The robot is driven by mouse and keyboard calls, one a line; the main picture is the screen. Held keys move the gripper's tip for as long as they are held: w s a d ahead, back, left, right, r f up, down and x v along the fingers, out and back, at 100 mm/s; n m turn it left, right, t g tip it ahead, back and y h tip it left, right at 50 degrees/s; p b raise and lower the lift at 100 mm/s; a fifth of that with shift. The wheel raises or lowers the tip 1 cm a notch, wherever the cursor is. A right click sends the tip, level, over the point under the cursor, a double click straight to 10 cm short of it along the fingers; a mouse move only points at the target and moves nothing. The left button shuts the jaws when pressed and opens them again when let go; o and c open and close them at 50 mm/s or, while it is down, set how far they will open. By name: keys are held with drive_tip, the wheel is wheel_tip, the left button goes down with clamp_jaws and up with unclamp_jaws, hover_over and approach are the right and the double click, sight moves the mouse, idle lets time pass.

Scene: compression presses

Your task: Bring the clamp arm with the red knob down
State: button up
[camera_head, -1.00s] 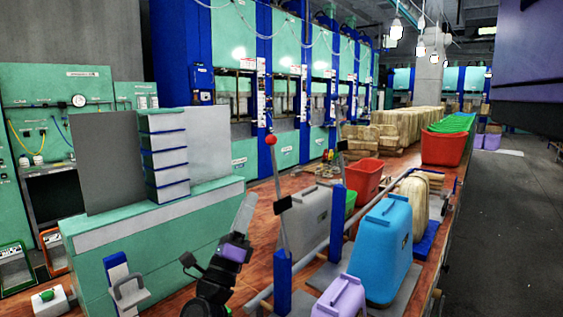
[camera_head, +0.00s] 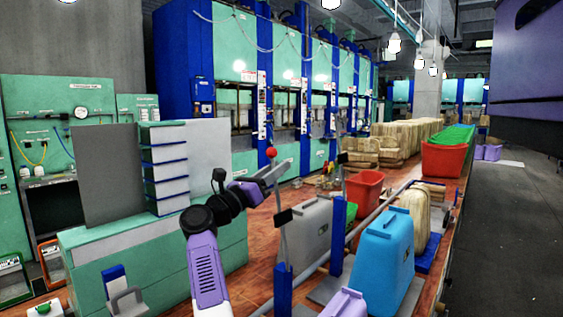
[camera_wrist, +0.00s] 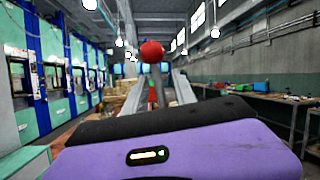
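The red knob (camera_head: 271,153) tops a thin, nearly upright grey clamp arm (camera_head: 283,245) that rises from a blue post (camera_head: 283,290). In the wrist view the red knob (camera_wrist: 152,51) sits straight ahead, with its rod below it. My gripper (camera_head: 283,168) is raised to just under the knob's height, and its fingers overlap the rod in the head view. In the wrist view my gripper (camera_wrist: 157,92) has its two grey fingers apart, and the rod shows in the gap. I cannot tell whether the rod is between the fingertips or just beyond them. No contact is clear.
A second blue post (camera_head: 336,240) with its own upright arm stands behind. A grey case (camera_head: 308,228), a blue case (camera_head: 382,250) and a lilac case (camera_head: 343,303) stand close by on the right. A green cabinet (camera_head: 150,255) is on the left.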

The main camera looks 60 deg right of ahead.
drive_tip(key=shift+x, duration=1.1)
clamp_jaws()
idle(0.7)
